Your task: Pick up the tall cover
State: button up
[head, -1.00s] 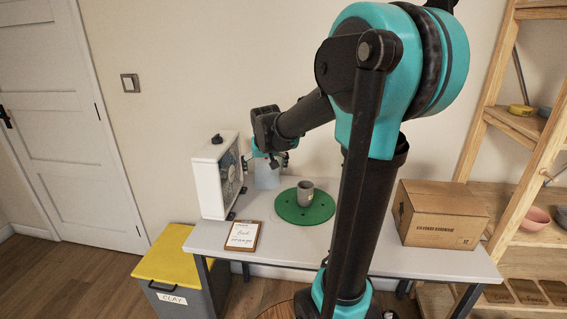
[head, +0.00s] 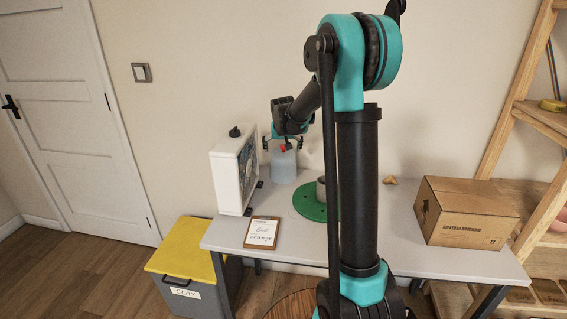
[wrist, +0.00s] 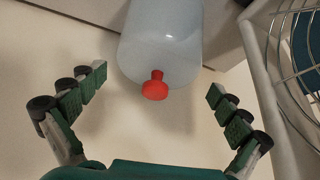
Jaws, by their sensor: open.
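The tall cover (head: 284,168) is a pale translucent cylinder with a red knob on top. It stands at the back of the table, between the fan and the green disc. In the wrist view the cover (wrist: 160,42) shows at the top middle, its red knob (wrist: 154,88) pointing towards me. My gripper (head: 282,144) is open above the cover, its fingers to either side of the knob. In the wrist view both fingers of my gripper (wrist: 158,86) are spread wide, clear of the knob, with nothing between them gripped.
A white box fan (head: 228,178) stands close left of the cover. A green disc (head: 306,205) with a grey pot (head: 321,190), partly hidden by my arm, is to the right. A clipboard (head: 262,232) lies in front; a cardboard box (head: 466,212) sits at the table's right.

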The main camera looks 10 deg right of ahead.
jog(key=shift+s+x, duration=0.15)
jog(key=shift+x, duration=1.55)
jog(key=shift+s+x, duration=0.1)
jog(key=shift+x, duration=1.6)
jog(key=shift+f, duration=0.15)
jog(key=shift+c, duration=0.6)
jog(key=c, duration=0.8)
